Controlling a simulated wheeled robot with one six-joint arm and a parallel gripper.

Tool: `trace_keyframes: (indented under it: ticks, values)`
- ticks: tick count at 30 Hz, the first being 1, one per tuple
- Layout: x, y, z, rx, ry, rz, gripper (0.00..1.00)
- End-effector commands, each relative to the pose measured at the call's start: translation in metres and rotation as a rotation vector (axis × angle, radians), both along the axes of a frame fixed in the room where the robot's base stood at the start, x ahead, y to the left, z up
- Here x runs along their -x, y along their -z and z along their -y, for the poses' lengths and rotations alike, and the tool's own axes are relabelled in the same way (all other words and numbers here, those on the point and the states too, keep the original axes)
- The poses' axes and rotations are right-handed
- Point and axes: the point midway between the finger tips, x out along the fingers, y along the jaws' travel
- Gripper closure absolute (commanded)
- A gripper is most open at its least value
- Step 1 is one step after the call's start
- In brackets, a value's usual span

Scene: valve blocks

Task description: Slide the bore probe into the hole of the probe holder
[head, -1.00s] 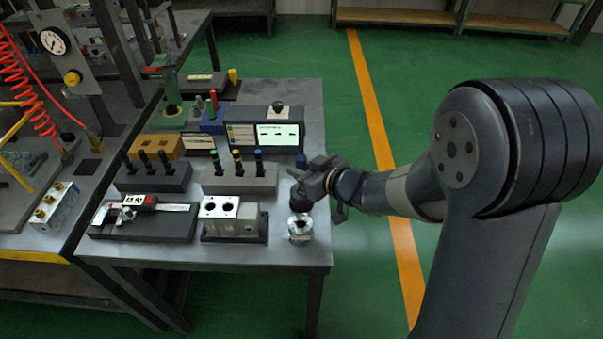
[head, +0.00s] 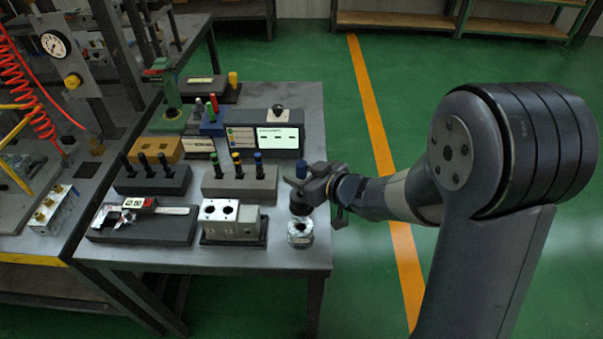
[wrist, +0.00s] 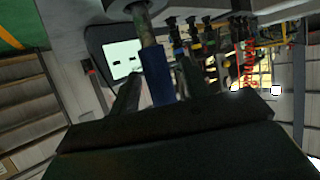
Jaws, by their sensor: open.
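The bore probe (wrist: 157,77) has a blue handle and a thin metal shaft. Its blue top shows in the head view (head: 301,168), just behind my gripper (head: 301,184). In the wrist view, which is upside down, the shaft meets the grey round holder (wrist: 150,10). The shaft's end is hidden there. My gripper (wrist: 157,85) is open, with one finger on each side of the handle and visible gaps.
A grey block with two holes (head: 232,222) and a rack of banded pins (head: 240,182) are to the left. A display unit (head: 265,130) stands behind. Bare bench lies near the front right edge.

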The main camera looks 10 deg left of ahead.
Motion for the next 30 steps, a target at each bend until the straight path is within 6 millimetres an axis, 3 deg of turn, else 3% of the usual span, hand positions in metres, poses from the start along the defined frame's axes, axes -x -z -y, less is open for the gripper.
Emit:
trace_keyframes:
  ticks: [5, 18, 30]
  values:
    - [0.007, -0.011, 0.015, -0.001, 0.004, 0.002, 0.55]
    - [0.050, -0.044, 0.084, 0.000, 0.004, 0.002, 0.55]
    - [0.058, -0.048, 0.095, 0.000, -0.001, 0.000, 0.55]
